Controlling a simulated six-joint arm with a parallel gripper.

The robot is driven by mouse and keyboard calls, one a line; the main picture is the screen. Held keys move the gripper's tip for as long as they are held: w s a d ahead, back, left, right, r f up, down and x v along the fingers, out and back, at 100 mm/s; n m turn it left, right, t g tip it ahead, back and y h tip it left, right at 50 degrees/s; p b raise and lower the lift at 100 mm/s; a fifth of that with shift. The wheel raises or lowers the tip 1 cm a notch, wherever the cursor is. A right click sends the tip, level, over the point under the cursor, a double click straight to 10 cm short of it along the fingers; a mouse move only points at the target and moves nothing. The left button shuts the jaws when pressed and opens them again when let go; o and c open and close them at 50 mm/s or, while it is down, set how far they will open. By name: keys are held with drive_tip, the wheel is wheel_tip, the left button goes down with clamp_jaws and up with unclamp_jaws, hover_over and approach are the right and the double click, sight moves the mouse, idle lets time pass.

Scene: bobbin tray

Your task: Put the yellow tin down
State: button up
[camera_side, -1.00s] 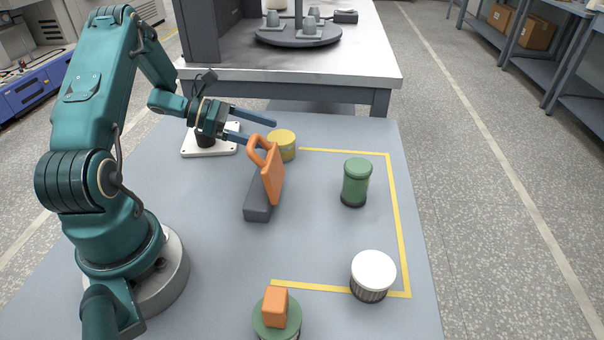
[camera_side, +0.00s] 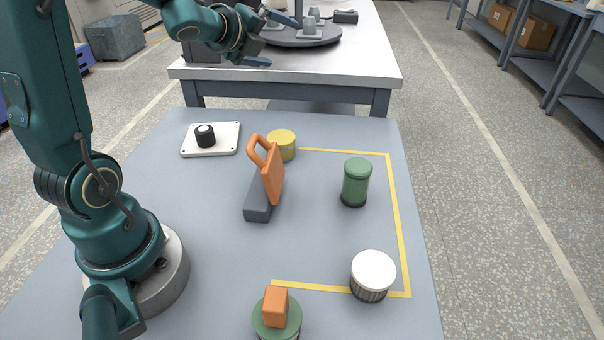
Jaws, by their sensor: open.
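The yellow tin (camera_side: 283,144) stands upright on the grey-blue table (camera_side: 330,240), near the far edge, by the start of the yellow tape line. Its lower left part is hidden behind the orange handled piece. My gripper (camera_side: 281,42) is open and empty, raised high and well apart from the tin. In the picture its fingers overlap the bench and turntable behind.
The orange handled piece (camera_side: 272,180) stands in a dark grey block (camera_side: 258,205). A white plate with a black knob (camera_side: 205,135) lies at the far left. A green canister (camera_side: 356,183), a white-lidded jar (camera_side: 372,275) and a green-lidded tin bearing an orange block (camera_side: 275,308) stand elsewhere.

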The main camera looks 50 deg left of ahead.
drive_tip(key=s+d+f+n+g+h, duration=0.2)
drive_tip(key=s+d+n+g, duration=0.1)
drive_tip(key=s+d+n, duration=0.6)
drive_tip(key=s+d+f+n+g+h, duration=0.2)
drive_tip(key=s+d+f+n+g, duration=0.1)
drive_tip(key=s+d+n, duration=0.7)
drive_tip(key=shift+s+f+n+g+h, duration=0.25)
drive_tip(key=shift+s+n+g, duration=0.2)
drive_tip(key=shift+s, duration=0.65)
drive_tip(key=shift+d, duration=0.1)
